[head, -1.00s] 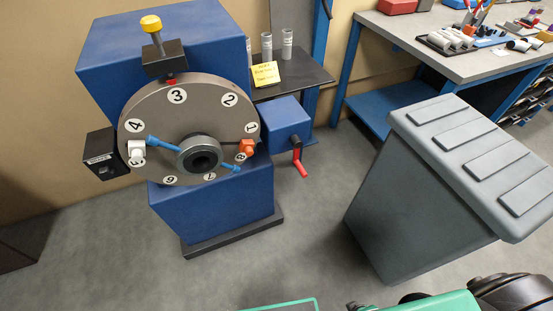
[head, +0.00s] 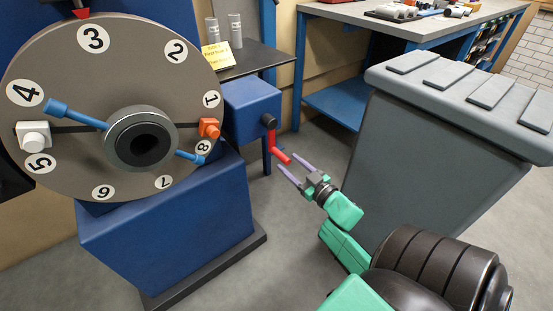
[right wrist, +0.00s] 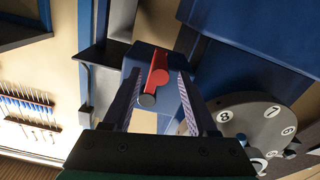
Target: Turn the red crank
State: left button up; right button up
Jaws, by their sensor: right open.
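The red crank (head: 273,143) sits on a dark hub on the side of a blue box, its arm hanging down with a red handle at the end. In the right wrist view the crank (right wrist: 157,72) lies between the two fingers, its handle's grey round end facing the camera. My right gripper (head: 286,161) is open at the handle, with a finger to each side; I cannot tell whether they touch it. It also shows in the right wrist view (right wrist: 157,88). My left gripper is not in view.
A large numbered disc (head: 75,75) on a blue machine stands left of the crank box (head: 248,108). It carries a white block, an orange block and a blue rod. A grey bin (head: 430,150) stands right of my arm. A workbench (head: 350,28) is behind.

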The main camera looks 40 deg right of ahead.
aim_at(273, 150)
jog(key=w, duration=0.5)
jog(key=shift+w+d+b, duration=0.1)
jog(key=shift+w+b, duration=0.2)
jog(key=shift+b, duration=0.05)
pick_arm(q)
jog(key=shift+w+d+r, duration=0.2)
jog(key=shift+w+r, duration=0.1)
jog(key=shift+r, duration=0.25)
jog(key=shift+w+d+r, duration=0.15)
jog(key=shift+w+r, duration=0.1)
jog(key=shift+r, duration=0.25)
pick_arm(e)
grip_shut()
jog(key=shift+f, duration=0.1)
